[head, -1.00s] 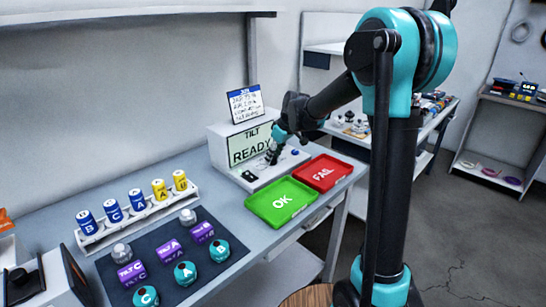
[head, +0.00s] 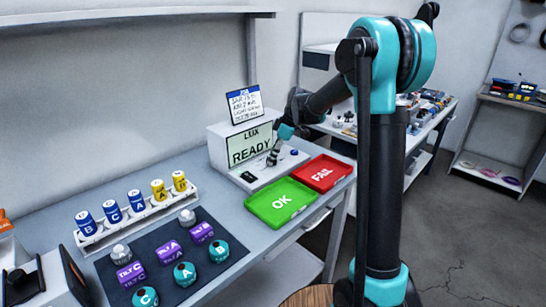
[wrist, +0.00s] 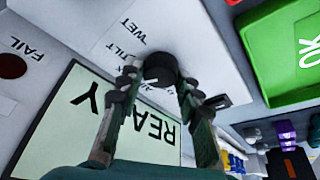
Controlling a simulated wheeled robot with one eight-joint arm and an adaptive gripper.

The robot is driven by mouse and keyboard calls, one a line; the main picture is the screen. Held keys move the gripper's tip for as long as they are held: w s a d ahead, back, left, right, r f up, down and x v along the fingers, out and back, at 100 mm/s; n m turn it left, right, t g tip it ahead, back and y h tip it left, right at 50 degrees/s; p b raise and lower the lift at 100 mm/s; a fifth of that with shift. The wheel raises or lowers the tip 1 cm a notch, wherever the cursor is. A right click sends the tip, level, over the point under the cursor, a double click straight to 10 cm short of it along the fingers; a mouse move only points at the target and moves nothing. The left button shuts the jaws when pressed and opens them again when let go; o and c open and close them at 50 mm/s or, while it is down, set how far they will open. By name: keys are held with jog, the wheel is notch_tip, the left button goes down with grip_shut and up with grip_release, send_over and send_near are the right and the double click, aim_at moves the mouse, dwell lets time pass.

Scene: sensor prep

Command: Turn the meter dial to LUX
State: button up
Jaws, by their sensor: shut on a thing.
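The white meter (head: 217,150) stands at the back of the bench, and its pale green screen (head: 250,147) reads LUX READY. The black round dial (wrist: 160,67) is on the meter's panel in the wrist view, with the labels WET and TILT beside it; another label is partly hidden by my gripper. My gripper (wrist: 160,78) has a finger on either side of the dial and is shut on it. In the head view my gripper (head: 272,157) is at the meter's front panel, hiding the dial. Which way the dial's pointer faces cannot be made out.
A green OK tray (head: 262,212) and a red FAIL tray (head: 340,184) lie in front of the meter. A job card (head: 244,104) stands on top of it. A rack of cans (head: 142,221) and a dark mat (head: 212,268) with sensors are at left.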

dwell(0.3)
jog(key=o, duration=1.2)
jog(key=shift+c, duration=0.2)
jog(key=shift+r, duration=0.1)
jog(key=v, duration=1.1)
jog(key=shift+d+r, duration=0.25)
jog(key=shift+r, duration=0.1)
jog(key=shift+s, duration=0.1)
